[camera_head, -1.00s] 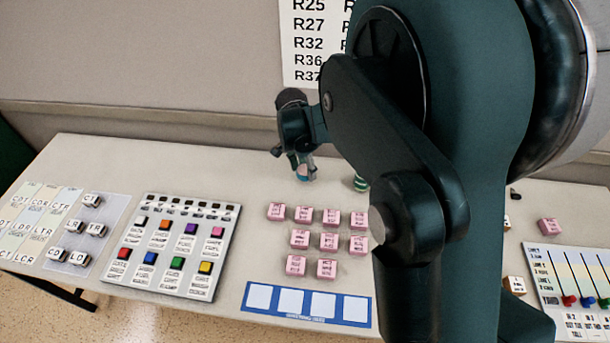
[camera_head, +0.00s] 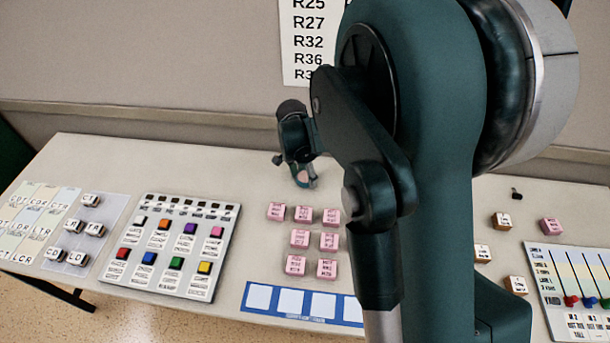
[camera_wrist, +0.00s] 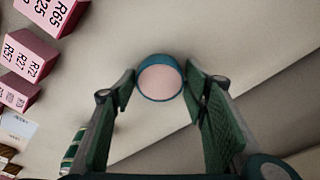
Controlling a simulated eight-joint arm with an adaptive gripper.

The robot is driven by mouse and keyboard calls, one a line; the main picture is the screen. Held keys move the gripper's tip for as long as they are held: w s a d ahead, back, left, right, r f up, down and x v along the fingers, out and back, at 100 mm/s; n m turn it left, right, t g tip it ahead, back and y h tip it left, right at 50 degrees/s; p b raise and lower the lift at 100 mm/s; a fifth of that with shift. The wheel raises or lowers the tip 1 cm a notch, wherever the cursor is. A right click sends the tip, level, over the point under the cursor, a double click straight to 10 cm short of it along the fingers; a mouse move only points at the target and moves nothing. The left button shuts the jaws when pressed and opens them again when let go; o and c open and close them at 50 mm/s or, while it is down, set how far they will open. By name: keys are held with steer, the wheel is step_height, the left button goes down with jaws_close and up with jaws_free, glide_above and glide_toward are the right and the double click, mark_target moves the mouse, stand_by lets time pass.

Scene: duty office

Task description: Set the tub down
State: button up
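The tub (camera_wrist: 160,78) is a small round thing with a teal rim and a pale pink top. In the wrist view it sits between my fingertips, which press close on both sides of it. In the head view the tub (camera_head: 303,177) shows small at the end of my gripper (camera_head: 302,182), low over the back part of the pale table (camera_head: 230,172). My gripper (camera_wrist: 160,75) is shut on the tub. The tub's underside is hidden, so I cannot tell whether it touches the table.
Pink lettered blocks (camera_head: 300,238) stand in front of the gripper. A green-and-white striped thing (camera_wrist: 73,150) shows at the lower left in the wrist view. A button panel (camera_head: 175,245) lies to the left and a slider panel (camera_head: 575,285) to the right. Table around the tub is bare.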

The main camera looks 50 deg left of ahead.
mark_target(301, 179)
steer(key=shift+o, duration=1)
steer(key=shift+r, duration=0.15)
step_height(301, 179, up, 12)
steer(key=s+p, duration=0.1)
steer(key=shift+s+p, duration=0.3)
steer(key=shift+s, duration=0.1)
stand_by(0.4)
